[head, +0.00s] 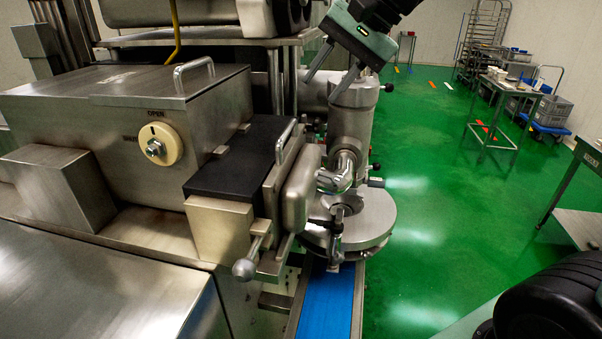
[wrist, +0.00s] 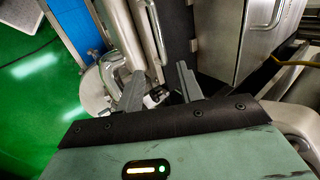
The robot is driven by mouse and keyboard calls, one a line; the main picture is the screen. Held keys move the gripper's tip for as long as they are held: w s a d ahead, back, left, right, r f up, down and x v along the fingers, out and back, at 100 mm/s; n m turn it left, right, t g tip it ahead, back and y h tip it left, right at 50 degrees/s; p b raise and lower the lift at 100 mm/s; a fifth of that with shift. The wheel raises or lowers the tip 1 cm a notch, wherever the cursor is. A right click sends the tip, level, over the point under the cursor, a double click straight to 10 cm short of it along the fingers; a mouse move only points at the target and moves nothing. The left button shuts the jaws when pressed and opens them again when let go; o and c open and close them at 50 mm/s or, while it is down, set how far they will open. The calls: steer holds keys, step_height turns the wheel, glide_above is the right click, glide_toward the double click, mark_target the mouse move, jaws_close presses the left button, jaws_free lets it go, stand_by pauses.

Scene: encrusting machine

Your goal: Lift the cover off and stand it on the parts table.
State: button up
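Two handled parts of the steel machine could be the cover, and I cannot tell which is meant. One is the hopper lid (head: 150,82) with a bar handle (head: 194,72) on top. The other is the front housing (head: 302,185) beside the black slab, with its own bar handle (head: 286,140); this handle also shows in the wrist view (wrist: 155,30). Both look in place. My gripper (head: 322,88) is open and empty, above and behind the front housing near the upright steel cylinder. In the wrist view my gripper (wrist: 160,72) has nothing between its fingers.
A table with a label plate (head: 588,155) is cut off at the right edge; whether it is the parts table is unclear. Another table (head: 512,88) and a blue trolley (head: 545,125) stand farther back. A blue belt (head: 328,300) runs below the cylinder (head: 352,120). Green floor between is clear.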

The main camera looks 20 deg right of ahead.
mark_target(291, 124)
steer(key=p+x, duration=0.2)
steer(key=x, duration=0.7)
steer(key=shift+a+r+p, duration=0.1)
steer(key=shift+p, duration=0.3)
jaws_close()
steer(key=shift+w, duration=0.1)
steer(key=shift+w+r, duration=0.1)
steer(key=shift+r, duration=0.1)
stand_by(0.7)
